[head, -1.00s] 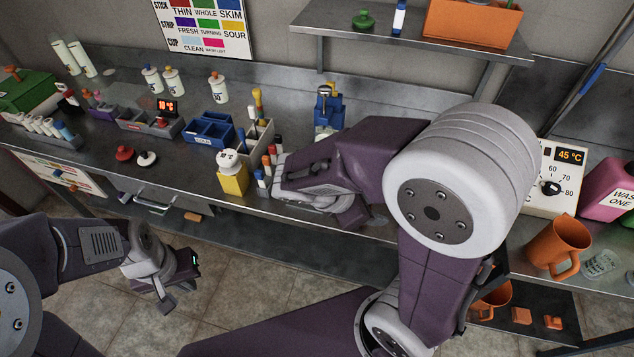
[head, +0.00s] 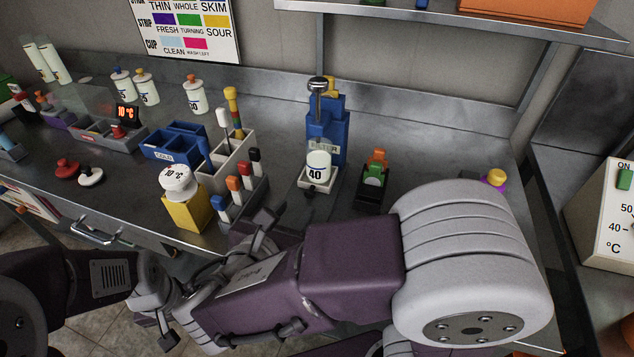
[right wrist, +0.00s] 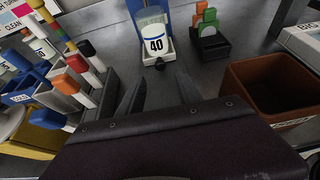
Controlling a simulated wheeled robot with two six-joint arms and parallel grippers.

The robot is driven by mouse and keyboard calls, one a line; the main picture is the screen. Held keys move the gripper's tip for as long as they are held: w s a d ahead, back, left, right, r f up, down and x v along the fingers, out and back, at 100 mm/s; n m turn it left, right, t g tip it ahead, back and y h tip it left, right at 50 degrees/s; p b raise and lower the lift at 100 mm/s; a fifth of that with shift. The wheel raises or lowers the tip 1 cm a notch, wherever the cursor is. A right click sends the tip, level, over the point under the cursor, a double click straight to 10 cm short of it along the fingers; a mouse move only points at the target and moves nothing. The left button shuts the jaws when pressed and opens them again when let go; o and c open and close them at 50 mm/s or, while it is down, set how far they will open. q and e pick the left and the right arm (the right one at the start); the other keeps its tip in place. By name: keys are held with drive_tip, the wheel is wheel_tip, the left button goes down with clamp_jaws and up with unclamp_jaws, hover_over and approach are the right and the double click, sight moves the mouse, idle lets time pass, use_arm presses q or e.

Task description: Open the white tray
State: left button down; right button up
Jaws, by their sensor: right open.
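The white tray (head: 332,184) sits at the foot of a blue upright device (head: 327,135) on the steel bench, with a dark knob (head: 309,191) at its front. A white cup marked 40 (head: 318,166) stands on it. In the right wrist view, the tray (right wrist: 170,58) and its knob (right wrist: 160,63) lie just beyond my fingertips. My right gripper (head: 258,226) is open and empty, in front of the tray and apart from it; its fingers (right wrist: 161,85) are spread in the wrist view. My left gripper (head: 165,325) is low at the left, below the bench edge; its jaws are unclear.
Left of the tray stand a rack of coloured-cap tubes (head: 236,193) and a yellow block with a white bottle (head: 187,212). Right of it is a dark holder with green and orange pieces (head: 373,184). A brown bin (right wrist: 272,88) is at right in the wrist view.

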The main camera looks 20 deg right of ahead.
sight(309, 194)
drive_tip(key=shift+s+a+r, duration=0.1)
drive_tip(key=shift+s+a, duration=0.05)
drive_tip(key=shift+s, duration=0.1)
drive_tip(key=b+x, duration=0.3)
drive_tip(key=x, duration=0.4)
drive_tip(key=shift+w+d+f, duration=0.2)
drive_tip(key=shift+w+f, duration=0.05)
drive_tip(key=shift+f, duration=0.05)
drive_tip(key=shift+w+d+f, duration=0.1)
drive_tip(key=shift+w+d, duration=0.15)
drive_tip(key=shift+w, duration=0.25)
clamp_jaws()
drive_tip(key=shift+s, duration=0.1)
idle(0.3)
